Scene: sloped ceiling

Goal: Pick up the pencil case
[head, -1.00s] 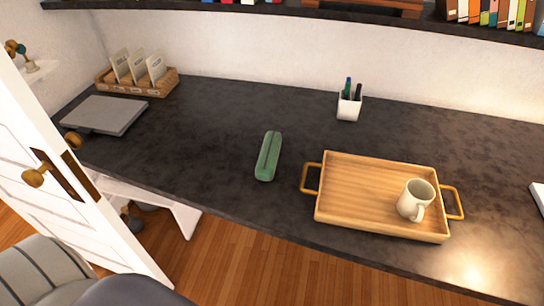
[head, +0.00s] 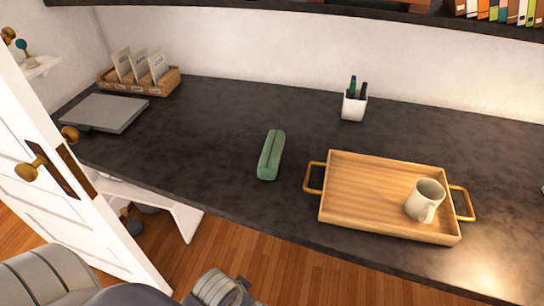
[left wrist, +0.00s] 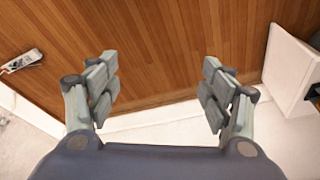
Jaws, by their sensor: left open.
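The green pencil case (head: 271,156) lies on the dark desk (head: 215,130), left of the wooden tray. It has a long rounded shape with a dark line along its top. My left gripper (left wrist: 160,90) is open and empty in the left wrist view, above the wooden floor. In the head view, part of my left arm shows at the bottom edge, below the desk's front edge and apart from the pencil case. My right gripper is not in view.
A wooden tray (head: 350,222) with handles holds a white mug (head: 424,200). A white pen cup (head: 354,106) stands behind. A grey laptop (head: 104,113) and a card basket (head: 140,84) sit at left. A white door (head: 75,205) stands at the left front. The desk around the pencil case is clear.

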